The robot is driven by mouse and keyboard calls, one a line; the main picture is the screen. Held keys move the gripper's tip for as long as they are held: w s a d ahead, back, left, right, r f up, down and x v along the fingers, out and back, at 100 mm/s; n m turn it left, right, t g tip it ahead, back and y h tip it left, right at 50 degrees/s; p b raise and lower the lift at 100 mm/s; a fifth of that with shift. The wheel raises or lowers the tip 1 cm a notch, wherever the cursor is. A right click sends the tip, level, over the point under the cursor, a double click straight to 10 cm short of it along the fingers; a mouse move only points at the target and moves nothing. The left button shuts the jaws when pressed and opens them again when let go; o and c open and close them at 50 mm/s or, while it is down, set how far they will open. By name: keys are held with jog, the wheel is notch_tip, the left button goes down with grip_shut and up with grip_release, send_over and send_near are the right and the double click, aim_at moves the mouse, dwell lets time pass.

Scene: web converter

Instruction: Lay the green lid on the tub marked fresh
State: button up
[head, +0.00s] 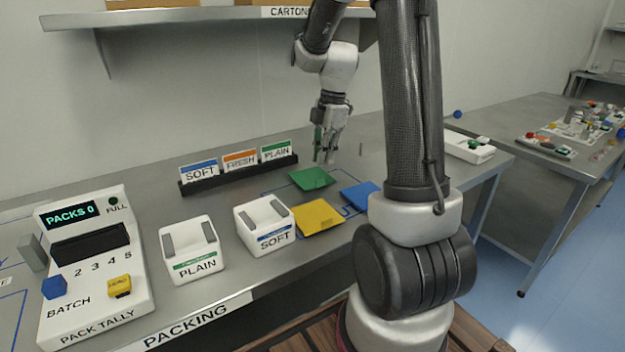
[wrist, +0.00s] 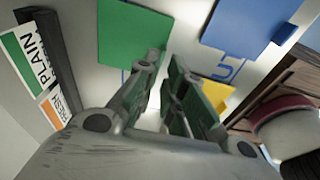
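The green lid (head: 313,178) is a flat square sheet lying on the steel bench, behind the yellow lid (head: 319,217) and left of the blue lid (head: 359,194). It also shows in the wrist view (wrist: 134,32). My gripper (head: 325,158) is above the bench near the green lid's far right side, pointing down. Its fingers are apart with nothing between them, and it is clear of the lid. I see two white tubs, one marked PLAIN (head: 192,250) and one marked SOFT (head: 265,226). No tub marked fresh shows; my arm hides part of the bench.
A dark rack (head: 238,175) holds SOFT, FRESH (head: 240,160) and PLAIN cards behind the lids. The pack tally box (head: 95,265) stands at the left. A shelf (head: 200,14) hangs above.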

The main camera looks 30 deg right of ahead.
aim_at(321, 175)
jog(key=f, duration=0.4)
jog(key=a+f, duration=0.1)
jog(key=f, duration=0.1)
jog(key=shift+s+f, duration=0.1)
jog(key=shift+f, duration=0.05)
grip_shut()
